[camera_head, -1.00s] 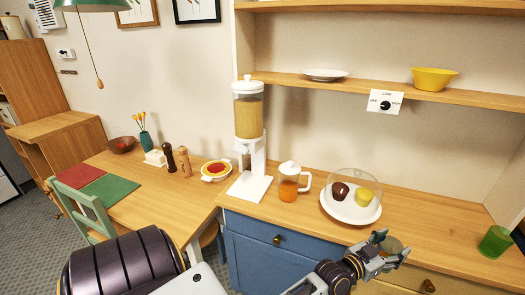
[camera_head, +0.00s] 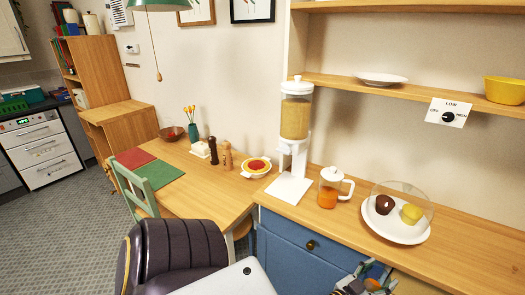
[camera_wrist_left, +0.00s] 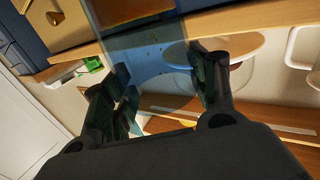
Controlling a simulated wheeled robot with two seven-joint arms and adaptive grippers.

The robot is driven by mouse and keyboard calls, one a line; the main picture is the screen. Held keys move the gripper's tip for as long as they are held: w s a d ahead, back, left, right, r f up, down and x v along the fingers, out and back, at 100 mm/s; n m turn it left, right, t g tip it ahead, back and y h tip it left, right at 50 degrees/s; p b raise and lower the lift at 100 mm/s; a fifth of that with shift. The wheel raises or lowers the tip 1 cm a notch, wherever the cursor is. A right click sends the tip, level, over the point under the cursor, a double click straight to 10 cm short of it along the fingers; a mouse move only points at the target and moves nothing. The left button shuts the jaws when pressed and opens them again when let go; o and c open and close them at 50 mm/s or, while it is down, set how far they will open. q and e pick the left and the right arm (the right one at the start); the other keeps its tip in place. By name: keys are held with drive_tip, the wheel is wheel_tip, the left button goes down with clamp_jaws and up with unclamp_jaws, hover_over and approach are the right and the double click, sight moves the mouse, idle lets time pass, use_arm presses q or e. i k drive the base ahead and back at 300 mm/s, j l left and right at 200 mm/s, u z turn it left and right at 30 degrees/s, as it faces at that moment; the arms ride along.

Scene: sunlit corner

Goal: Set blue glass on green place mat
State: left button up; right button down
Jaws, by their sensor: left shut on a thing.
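The green place mat (camera_head: 155,176) lies flat and bare on the wooden table at the left, beside a red mat (camera_head: 134,158). My left gripper (camera_head: 366,279) is at the bottom edge of the head view, in front of the counter's blue cabinet and far to the right of the mat. In the left wrist view my left gripper (camera_wrist_left: 162,75) is shut on a see-through bluish glass (camera_wrist_left: 150,48), which stands between its fingers. In the head view the glass is hard to make out. My right gripper is not in view.
The dining table (camera_head: 195,196) also carries a brown bowl (camera_head: 171,133), a vase, two mills and a red-filled dish (camera_head: 257,166). A green chair (camera_head: 139,188) stands at its front. The counter holds a dispenser (camera_head: 295,120), a jug (camera_head: 329,190) and a domed plate (camera_head: 395,229).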

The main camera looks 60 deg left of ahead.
sight(153, 176)
drive_tip(key=k+j+u, duration=0.1)
drive_tip(key=j+u, duration=0.15)
drive_tip(key=u, duration=0.2)
drive_tip(key=j+u, duration=0.3)
drive_tip(key=u, duration=0.15)
drive_tip(key=j+u, duration=0.3)
drive_tip(key=u, duration=0.15)
drive_tip(key=j+u, duration=0.3)
drive_tip(key=u, duration=0.15)
